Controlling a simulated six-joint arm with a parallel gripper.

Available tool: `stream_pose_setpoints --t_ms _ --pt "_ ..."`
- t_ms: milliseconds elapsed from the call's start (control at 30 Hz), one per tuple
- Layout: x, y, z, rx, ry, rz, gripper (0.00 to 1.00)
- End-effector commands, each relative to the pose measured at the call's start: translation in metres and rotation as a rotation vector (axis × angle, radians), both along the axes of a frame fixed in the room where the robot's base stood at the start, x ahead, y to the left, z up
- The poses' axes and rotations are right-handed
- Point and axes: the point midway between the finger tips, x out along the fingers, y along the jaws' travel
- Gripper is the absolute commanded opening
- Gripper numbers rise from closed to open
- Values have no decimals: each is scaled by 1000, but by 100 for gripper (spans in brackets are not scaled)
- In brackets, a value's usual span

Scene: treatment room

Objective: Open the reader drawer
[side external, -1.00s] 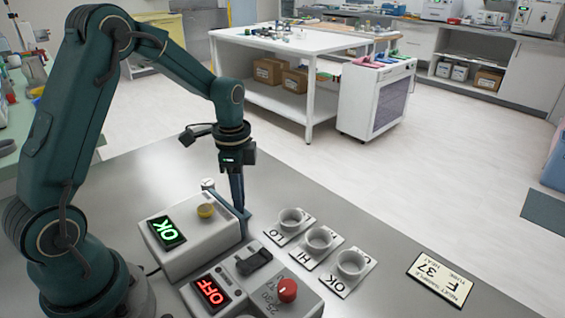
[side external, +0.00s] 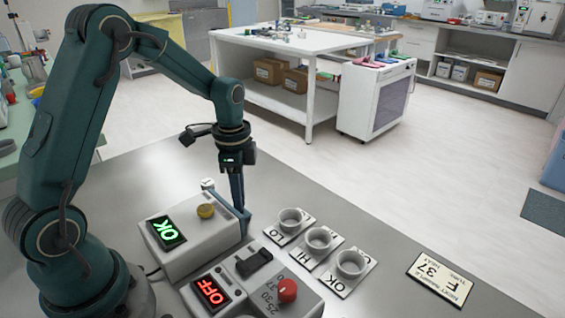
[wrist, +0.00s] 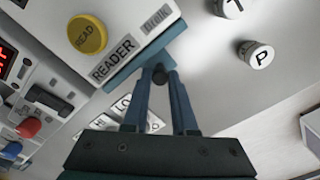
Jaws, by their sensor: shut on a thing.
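The reader (side external: 190,235) is a pale box with a green OK display and a yellow READ button (wrist: 87,35). Its drawer front (wrist: 145,60) shows in the wrist view as a teal strip along the reader's edge, close against the body. My gripper (wrist: 160,78) is at this front, its two fingers shut on the small dark drawer knob (wrist: 159,71). In the side view my gripper (side external: 240,208) points down at the reader's right side, and the knob is hidden there. The drawer's inside is not visible.
A second box (side external: 250,285) with a red OFF display and red knob stands in front of the reader. Several white cups on labelled pads (side external: 318,238) lie right of the drawer. White lettered caps (wrist: 258,55) stand close by. A card (side external: 440,280) lies farther right.

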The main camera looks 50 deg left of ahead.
Motion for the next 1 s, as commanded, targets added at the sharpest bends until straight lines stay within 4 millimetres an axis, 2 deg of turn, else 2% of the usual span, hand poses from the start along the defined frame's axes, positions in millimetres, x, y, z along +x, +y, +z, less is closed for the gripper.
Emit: stream_pose_setpoints --t_ms 567,1000 --pt "2 0 1 -1 0 0 0" --pt "50 0 1 -1 -6 -1 0"
